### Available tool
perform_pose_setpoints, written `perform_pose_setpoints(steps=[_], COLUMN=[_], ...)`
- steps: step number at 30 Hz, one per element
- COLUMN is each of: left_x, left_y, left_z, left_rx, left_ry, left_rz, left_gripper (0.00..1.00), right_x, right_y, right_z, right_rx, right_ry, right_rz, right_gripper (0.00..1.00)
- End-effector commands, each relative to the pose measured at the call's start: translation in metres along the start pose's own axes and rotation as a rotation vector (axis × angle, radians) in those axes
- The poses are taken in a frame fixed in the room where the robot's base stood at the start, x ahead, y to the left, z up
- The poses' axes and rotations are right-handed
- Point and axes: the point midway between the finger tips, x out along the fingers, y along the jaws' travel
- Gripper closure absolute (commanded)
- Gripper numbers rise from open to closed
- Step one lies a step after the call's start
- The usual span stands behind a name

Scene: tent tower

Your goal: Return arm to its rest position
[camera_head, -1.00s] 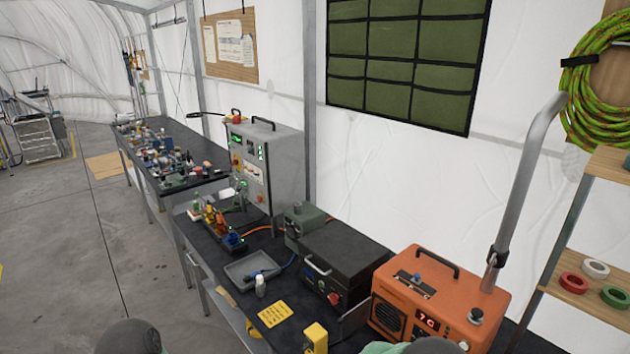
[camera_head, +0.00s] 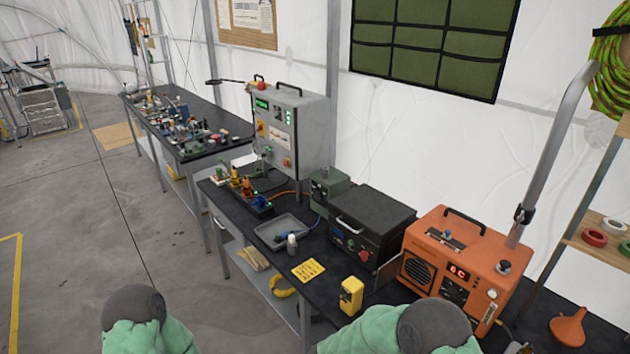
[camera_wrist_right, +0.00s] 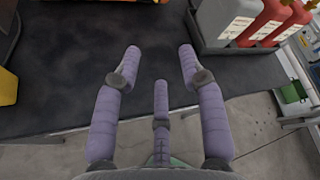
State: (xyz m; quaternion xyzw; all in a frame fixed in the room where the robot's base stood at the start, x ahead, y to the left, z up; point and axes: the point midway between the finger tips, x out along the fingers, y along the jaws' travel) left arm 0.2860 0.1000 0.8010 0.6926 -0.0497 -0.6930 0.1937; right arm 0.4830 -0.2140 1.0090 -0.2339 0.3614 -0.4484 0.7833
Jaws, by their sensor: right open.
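My right gripper (camera_wrist_right: 160,62) shows in the right wrist view with its purple fingers spread apart and nothing between them. It is over a dark table top (camera_wrist_right: 145,100) near that table's front edge. In the head view only green-covered upper parts of my two arms show along the bottom edge. Neither gripper is seen there, and my left gripper is in no view.
In the head view a black workbench carries an orange unit (camera_head: 460,262), a black box (camera_head: 370,222) and a yellow device (camera_head: 351,295). Open floor (camera_head: 75,260) lies left.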

Motion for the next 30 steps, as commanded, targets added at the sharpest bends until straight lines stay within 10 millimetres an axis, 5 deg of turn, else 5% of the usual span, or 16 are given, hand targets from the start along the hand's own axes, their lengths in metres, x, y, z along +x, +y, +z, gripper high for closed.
perform_pose_setpoints(steps=[11, 16, 21, 24, 30], left_x=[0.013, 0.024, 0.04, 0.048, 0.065], left_y=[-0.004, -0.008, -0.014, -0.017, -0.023], left_z=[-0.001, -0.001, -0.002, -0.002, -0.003], left_rx=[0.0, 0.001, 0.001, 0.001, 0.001], left_ry=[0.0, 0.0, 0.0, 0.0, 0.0], left_rz=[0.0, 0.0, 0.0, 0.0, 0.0], left_gripper=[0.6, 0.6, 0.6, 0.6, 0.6], right_x=[0.017, 0.011, -0.025, -0.053, -0.095], right_y=[0.026, 0.043, 0.066, 0.081, 0.117], right_z=[-0.096, -0.174, -0.266, -0.302, -0.337], right_rx=[0.111, 0.252, 0.539, 0.747, 1.227], right_ry=[0.325, 0.613, 1.037, 1.269, 1.642], right_rz=[0.076, 0.09, 0.016, -0.081, -0.385], right_gripper=[0.59, 0.59, 0.59, 0.59, 0.59])
